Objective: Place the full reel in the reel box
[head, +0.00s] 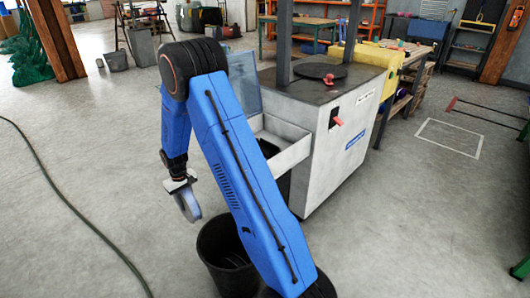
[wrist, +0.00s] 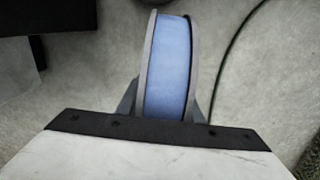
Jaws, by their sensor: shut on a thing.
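My gripper (head: 183,187) points down in the head view, left of the grey-white machine. It is shut on a reel (head: 190,206) that hangs below it, clear of the floor. In the wrist view the reel (wrist: 168,65) stands edge-on beyond the dark gripper bar, with grey flanges and a light blue winding. The fingers show only as small grey edges on both sides of the reel. I cannot make out which container is the reel box.
The grey-white machine (head: 345,135) has an open tray (head: 285,150) on its near side. A black bucket (head: 221,255) stands below my arm. A dark hose (head: 70,200) runs over the floor at the left. The floor (head: 110,190) around it is clear.

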